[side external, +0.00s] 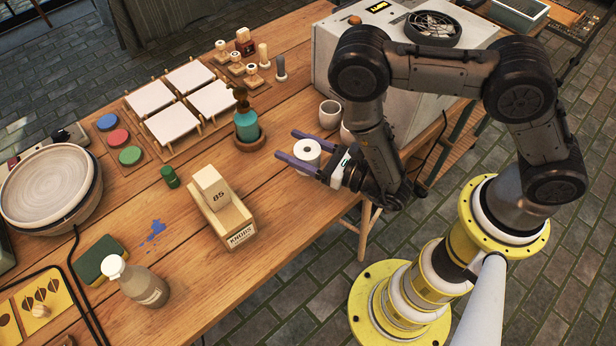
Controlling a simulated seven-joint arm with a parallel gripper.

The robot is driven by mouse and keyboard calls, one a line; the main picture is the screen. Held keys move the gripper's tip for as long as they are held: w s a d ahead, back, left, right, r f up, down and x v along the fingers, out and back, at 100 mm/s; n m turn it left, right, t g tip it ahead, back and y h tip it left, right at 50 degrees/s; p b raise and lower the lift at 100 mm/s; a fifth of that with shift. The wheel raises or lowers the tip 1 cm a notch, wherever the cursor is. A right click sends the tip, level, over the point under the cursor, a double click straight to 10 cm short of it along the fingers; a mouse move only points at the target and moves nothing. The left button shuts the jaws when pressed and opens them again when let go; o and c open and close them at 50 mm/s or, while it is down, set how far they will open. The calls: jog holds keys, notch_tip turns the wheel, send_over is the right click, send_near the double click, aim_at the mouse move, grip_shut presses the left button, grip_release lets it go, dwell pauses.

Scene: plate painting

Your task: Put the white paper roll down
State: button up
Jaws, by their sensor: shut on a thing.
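The white paper roll (308,153) is between the two purple-blue fingers of my gripper (298,149), near the right edge of the wooden table. My gripper is shut on the roll, one finger on each side of it. The roll looks upright, with the dark hole of its core facing up. I cannot tell whether its underside touches the table or hangs just above it.
A teal pump bottle (246,125) in a round wooden holder stands left of the roll. Small cups (330,114) stand behind it. A wooden box (222,215) holding a block marked 85 is at front left. The tabletop (280,210) before the roll is clear.

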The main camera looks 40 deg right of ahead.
jog(key=shift+f, duration=2.65)
jog(key=shift+f, duration=0.1)
jog(key=o, duration=1.4)
jog(key=shift+v, duration=3.7)
jog(key=shift+d, duration=0.1)
